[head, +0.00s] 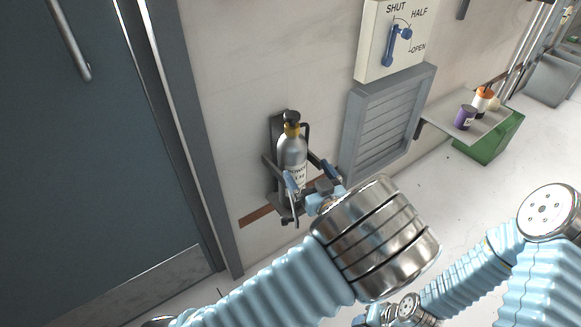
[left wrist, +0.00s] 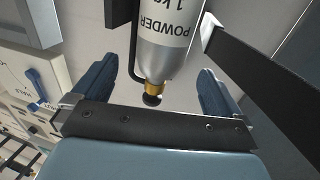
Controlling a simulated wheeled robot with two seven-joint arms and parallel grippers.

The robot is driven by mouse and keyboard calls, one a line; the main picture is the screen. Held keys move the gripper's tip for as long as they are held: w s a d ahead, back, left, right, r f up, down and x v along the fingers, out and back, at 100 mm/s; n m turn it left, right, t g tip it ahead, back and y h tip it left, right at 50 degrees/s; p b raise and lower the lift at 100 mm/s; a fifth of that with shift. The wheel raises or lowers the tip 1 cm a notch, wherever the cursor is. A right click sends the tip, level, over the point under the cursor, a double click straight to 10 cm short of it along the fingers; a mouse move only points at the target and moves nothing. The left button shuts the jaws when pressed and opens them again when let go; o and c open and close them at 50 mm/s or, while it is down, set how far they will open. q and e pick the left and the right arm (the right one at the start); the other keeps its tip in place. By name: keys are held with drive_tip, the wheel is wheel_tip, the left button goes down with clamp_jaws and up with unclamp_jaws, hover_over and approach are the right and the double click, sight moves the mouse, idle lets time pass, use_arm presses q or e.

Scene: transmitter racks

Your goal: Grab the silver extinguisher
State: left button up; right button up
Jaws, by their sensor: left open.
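The silver extinguisher (head: 291,150) hangs upright on the wall in a dark bracket (head: 276,128). It has a yellow collar, a black top and a label. My left gripper (head: 311,177) is open in front of its lower body, with the fingers spread to either side in the picture. In the left wrist view the extinguisher (left wrist: 170,52) appears upside down, its "POWDER 1 kg" label showing, between the open fingers of the left gripper (left wrist: 160,85). I see no clear finger contact. My right gripper (head: 372,317) shows only in part at the bottom edge, its jaws unclear.
A dark door (head: 90,150) stands at the left. A grey louvred vent (head: 385,125) and a SHUT/HALF/OPEN valve panel (head: 374,58) are on the wall right of the extinguisher. Further right, a shelf (head: 445,118) holds small containers above a green bin (head: 490,146).

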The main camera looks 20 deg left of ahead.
sight(299, 160)
use_arm(q)
drive_tip(key=x, duration=0.4)
drive_tip(key=shift+p+x, duration=0.5)
drive_tip(key=shift+x, duration=2.35)
drive_tip(key=shift+s+a, duration=0.1)
drive_tip(key=shift+a, duration=0.05)
drive_tip(key=c, duration=1.6)
drive_tip(key=shift+r, duration=0.15)
drive_tip(key=shift+c, duration=0.9)
drive_tip(key=shift+r, duration=0.1)
